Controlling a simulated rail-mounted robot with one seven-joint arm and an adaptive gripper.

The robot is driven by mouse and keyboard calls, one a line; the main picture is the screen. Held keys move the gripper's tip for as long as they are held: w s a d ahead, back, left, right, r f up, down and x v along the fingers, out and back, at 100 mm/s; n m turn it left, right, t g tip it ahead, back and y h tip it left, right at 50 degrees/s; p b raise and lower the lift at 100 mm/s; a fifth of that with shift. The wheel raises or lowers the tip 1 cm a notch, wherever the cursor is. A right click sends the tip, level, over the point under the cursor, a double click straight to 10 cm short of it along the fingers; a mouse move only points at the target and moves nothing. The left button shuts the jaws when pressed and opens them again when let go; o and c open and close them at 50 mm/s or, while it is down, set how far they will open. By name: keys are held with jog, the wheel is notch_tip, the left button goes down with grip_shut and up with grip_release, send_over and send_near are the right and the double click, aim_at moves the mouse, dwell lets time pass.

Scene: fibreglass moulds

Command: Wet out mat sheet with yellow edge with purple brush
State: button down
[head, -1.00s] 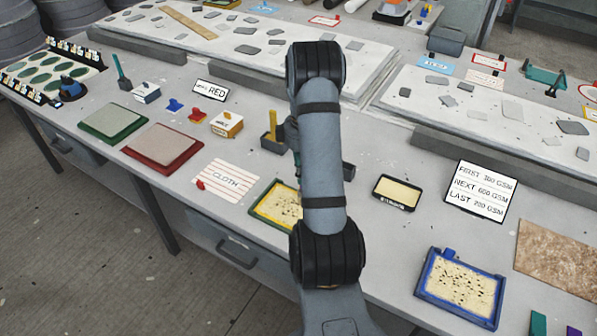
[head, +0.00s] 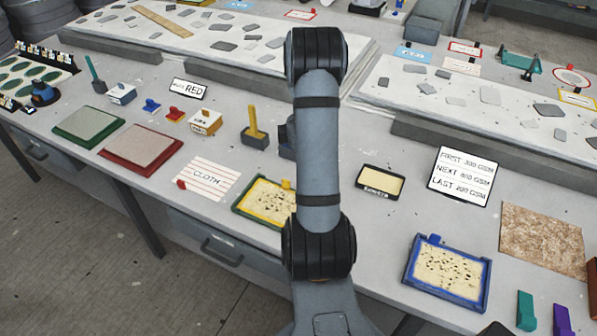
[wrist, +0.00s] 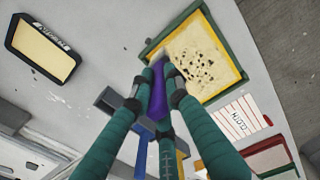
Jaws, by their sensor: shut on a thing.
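The mat sheet with yellow edge (head: 268,203) lies on the bench left of my arm, flat and cream with dark specks; a green outer rim shows too. In the wrist view the sheet (wrist: 199,56) is at upper right, just beyond my fingertips. My gripper (wrist: 160,85) has teal fingers closed around the purple brush (wrist: 158,100). In the head view my arm hides the gripper and brush.
A yellow brush (head: 253,124) stands in a grey holder left of my arm. A blue-edged sheet (head: 447,270) and a small black-rimmed tray (head: 381,183) lie to the right. A cloth card (head: 208,178) lies left. A sign (head: 462,176) reads FIRST, NEXT, LAST with gsm weights.

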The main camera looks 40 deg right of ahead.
jog(key=shift+s, duration=0.2)
jog(key=w+a+p, duration=0.2)
jog(key=w+a, duration=0.1)
jog(key=w, duration=0.5)
jog(key=w+a+p, duration=0.3)
jog(key=w, duration=0.5)
jog(key=shift+a, duration=0.4)
dwell(0.8)
jog(key=shift+w, duration=0.1)
notch_tip(320, 180, up, 6)
jog(key=p, duration=0.4)
jog(key=shift+p, duration=0.4)
